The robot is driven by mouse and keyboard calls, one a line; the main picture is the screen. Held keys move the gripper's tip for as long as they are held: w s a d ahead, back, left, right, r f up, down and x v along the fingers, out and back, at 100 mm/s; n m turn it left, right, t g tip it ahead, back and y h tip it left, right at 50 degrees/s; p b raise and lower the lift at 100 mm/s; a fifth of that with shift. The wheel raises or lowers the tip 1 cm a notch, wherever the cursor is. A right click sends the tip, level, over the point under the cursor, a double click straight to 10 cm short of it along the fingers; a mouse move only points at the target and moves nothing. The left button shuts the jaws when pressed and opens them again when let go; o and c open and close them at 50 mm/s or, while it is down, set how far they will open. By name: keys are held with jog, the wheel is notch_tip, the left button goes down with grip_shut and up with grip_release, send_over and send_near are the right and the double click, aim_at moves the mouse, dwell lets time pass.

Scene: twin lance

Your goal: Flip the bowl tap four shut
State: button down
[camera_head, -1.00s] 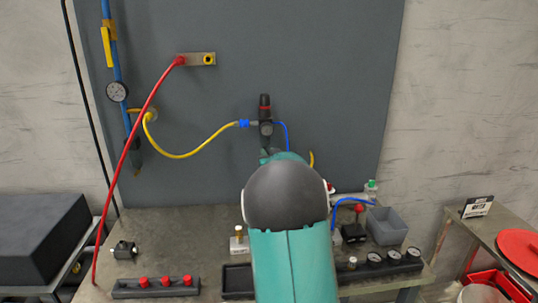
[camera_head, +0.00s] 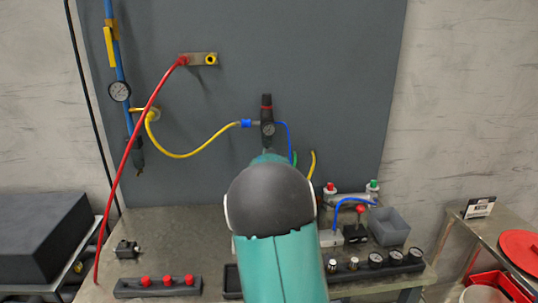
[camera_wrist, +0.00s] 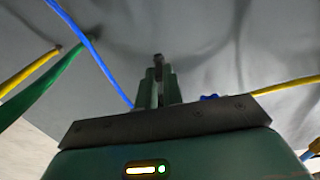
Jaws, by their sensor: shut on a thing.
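In the wrist view my gripper (camera_wrist: 159,84) points at the grey wall, its two narrow teal fingers close together. A small dark part (camera_wrist: 158,60) shows between and beyond the fingertips; it may be the bowl tap, but no number or lever position can be read. In the head view a black regulator with a red band (camera_head: 267,120) hangs on the panel, with a yellow hose on its left and a blue one on its right. My arm ends just below it and hides the jaws and whatever is under the regulator.
Blue and green hoses (camera_wrist: 62,72) pass left of my fingers in the wrist view. In the head view a red hose (camera_head: 130,150) crosses the panel's left side. The bench holds a rack with red knobs (camera_head: 158,288), several gauges (camera_head: 376,258) and a grey bin (camera_head: 389,226).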

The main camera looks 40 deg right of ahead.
jog(key=c, duration=1.5)
grip_release()
jog(key=shift+c, duration=0.2)
jog(key=v, duration=1.3)
jog(key=shift+s+a, duration=0.2)
jog(key=shift+s, duration=0.15)
